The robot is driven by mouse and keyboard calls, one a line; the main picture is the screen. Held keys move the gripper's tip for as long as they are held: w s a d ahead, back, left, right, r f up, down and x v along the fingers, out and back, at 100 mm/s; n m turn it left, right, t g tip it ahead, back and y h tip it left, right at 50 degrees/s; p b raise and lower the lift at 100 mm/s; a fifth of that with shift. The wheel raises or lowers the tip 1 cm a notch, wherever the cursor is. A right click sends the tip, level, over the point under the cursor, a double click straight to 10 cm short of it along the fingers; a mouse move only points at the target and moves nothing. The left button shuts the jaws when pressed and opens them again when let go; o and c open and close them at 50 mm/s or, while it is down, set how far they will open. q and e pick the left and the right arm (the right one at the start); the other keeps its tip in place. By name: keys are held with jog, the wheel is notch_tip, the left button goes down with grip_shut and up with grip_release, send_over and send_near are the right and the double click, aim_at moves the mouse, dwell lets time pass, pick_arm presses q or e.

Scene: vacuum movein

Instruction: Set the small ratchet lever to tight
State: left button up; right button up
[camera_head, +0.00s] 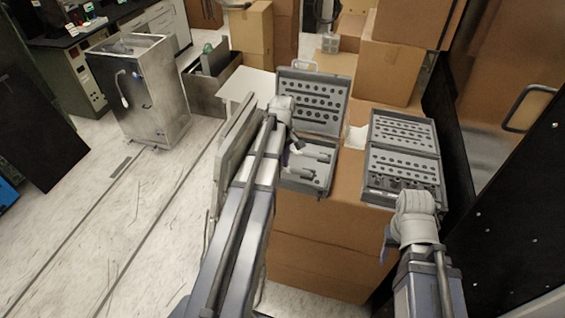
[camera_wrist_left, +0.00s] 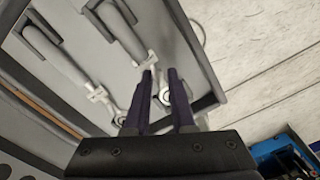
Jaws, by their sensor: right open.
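Two grey ratchets lie side by side in the lower half of the open left case (camera_head: 288,184). In the left wrist view, one ratchet (camera_wrist_left: 72,62) has its round head left of my fingers. The other ratchet (camera_wrist_left: 128,38) has its round head between my two dark fingers. My left gripper (camera_head: 291,158) is over the case; in its wrist view the fingers (camera_wrist_left: 160,75) are apart, with a gap around that head. I cannot tell whether they touch it. The small lever and its setting cannot be made out. My right gripper (camera_head: 387,247) is open, low at the front of the boxes.
A second open case (camera_head: 403,158) with several sockets stands to the right. Both cases rest on stacked cardboard boxes (camera_head: 325,225). The left case's lid (camera_head: 312,100) stands up behind the ratchets. A dark panel closes off the right side. Open floor (camera_head: 110,220) lies left.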

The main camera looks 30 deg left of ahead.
pick_arm(q)
jog(key=shift+r, duration=0.2)
notch_tip(320, 180, up, 8)
jog(key=p, duration=0.7)
jog(key=shift+w+a+f+p, duration=0.1)
jog(key=shift+f+p, duration=0.15)
jog(key=shift+p, duration=0.15)
jog(key=s+d+m+t, duration=0.1)
jog(key=s+d+m, duration=0.5)
jog(key=d, duration=0.4)
jog(key=s+d+m, duration=0.4)
jog(key=d+m, duration=0.5)
jog(key=s+d+f+m+y+b, duration=0.1)
jog(key=s+d+f+m+b, duration=0.2)
jog(key=d+f+b, duration=0.8)
jog(key=shift+s+f+m+g+b, duration=0.4)
jog(key=shift+s+f+b, duration=0.4)
jog(key=shift+s, duration=0.4)
